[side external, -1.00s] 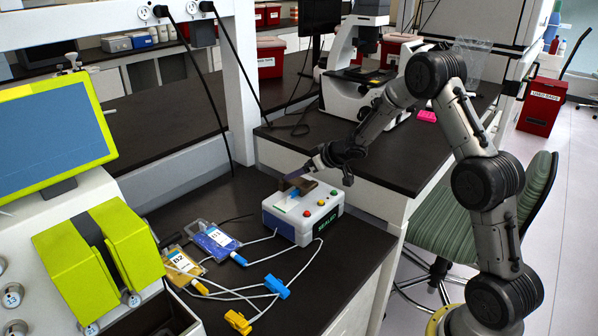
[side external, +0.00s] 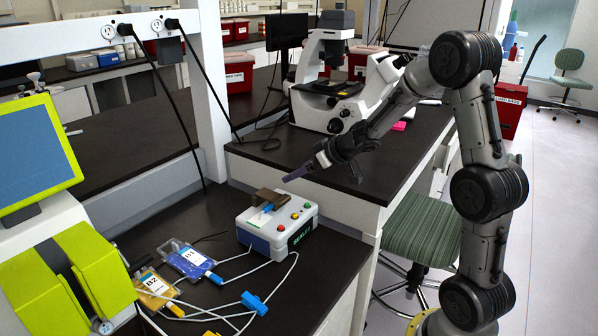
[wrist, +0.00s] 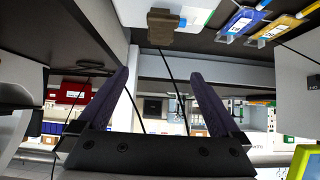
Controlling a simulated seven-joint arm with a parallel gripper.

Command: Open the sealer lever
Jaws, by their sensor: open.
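The sealer (side external: 262,238) is a white box with a blue front edge and several coloured buttons. It stands on the lower dark bench. Its brown lever (side external: 268,197) sits on top, beside a small blue part; I cannot tell for sure how far it is raised. My gripper (side external: 288,178) is above the sealer, up and to the right of the lever, apart from it. In the wrist view my gripper (wrist: 160,76) has its two purple-grey fingers spread with nothing between them. The lever (wrist: 172,28) shows beyond them near the top edge.
A blue bag (side external: 190,262) and a yellow bag (side external: 153,288) with tubing and clamps lie left of the sealer. A green-and-white machine (side external: 55,275) stands at far left. A microscope (side external: 322,100) is on the raised bench behind. The bench right of the sealer is clear.

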